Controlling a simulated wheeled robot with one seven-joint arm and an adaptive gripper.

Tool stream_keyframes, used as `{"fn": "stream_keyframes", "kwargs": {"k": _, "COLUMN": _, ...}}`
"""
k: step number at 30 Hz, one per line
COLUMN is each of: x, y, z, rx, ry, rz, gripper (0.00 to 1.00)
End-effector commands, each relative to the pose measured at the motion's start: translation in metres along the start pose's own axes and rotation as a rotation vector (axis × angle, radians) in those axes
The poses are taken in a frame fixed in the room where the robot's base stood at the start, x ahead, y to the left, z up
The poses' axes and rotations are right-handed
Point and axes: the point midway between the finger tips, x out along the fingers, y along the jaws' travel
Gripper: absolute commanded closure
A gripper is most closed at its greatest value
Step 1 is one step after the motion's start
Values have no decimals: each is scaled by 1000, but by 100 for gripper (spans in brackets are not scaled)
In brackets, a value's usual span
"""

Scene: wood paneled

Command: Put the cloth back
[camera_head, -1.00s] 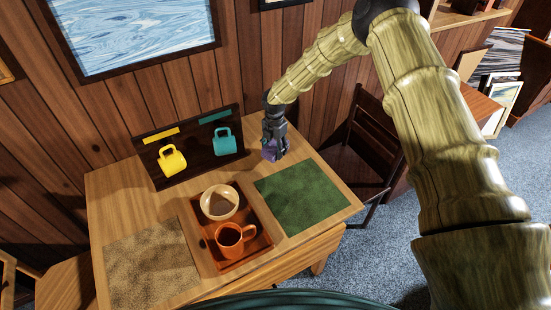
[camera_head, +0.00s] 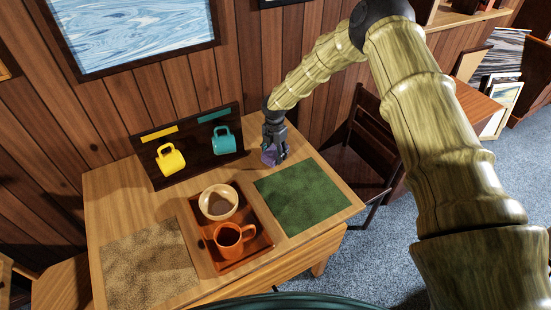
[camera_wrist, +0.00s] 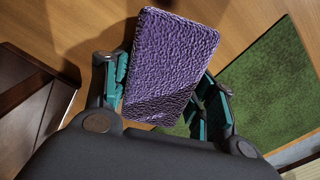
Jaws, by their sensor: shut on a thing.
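The cloth (camera_wrist: 170,65) is a purple, textured, folded block in the wrist view, between the two teal finger pads of my gripper (camera_wrist: 160,95). My gripper (camera_head: 274,150) is shut on it. In the head view the cloth (camera_head: 269,157) shows as a small purple patch below the fingers, partly hidden by them. I cannot tell whether the cloth touches the table top.
A green mat (camera_head: 300,196) lies at right and a tan mat (camera_head: 150,265) at left. Between them a brown tray (camera_head: 262,241) holds a bowl (camera_head: 219,202) and an orange mug (camera_head: 230,240).

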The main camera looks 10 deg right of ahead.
Motion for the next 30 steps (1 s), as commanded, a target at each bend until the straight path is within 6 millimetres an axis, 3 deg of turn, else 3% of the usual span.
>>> {"fn": "stream_keyframes", "kwargs": {"k": 20, "x": 6, "y": 0, "z": 0, "rx": 0, "ry": 0, "rz": 0, "gripper": 67}}
{"fn": "stream_keyframes", "kwargs": {"k": 21, "x": 5, "y": 0, "z": 0, "rx": 0, "ry": 0, "rz": 0, "gripper": 36}}
{"fn": "stream_keyframes", "kwargs": {"k": 24, "x": 5, "y": 0, "z": 0, "rx": 0, "ry": 0, "rz": 0, "gripper": 18}}
{"fn": "stream_keyframes", "kwargs": {"k": 30, "x": 5, "y": 0, "z": 0, "rx": 0, "ry": 0, "rz": 0, "gripper": 18}}
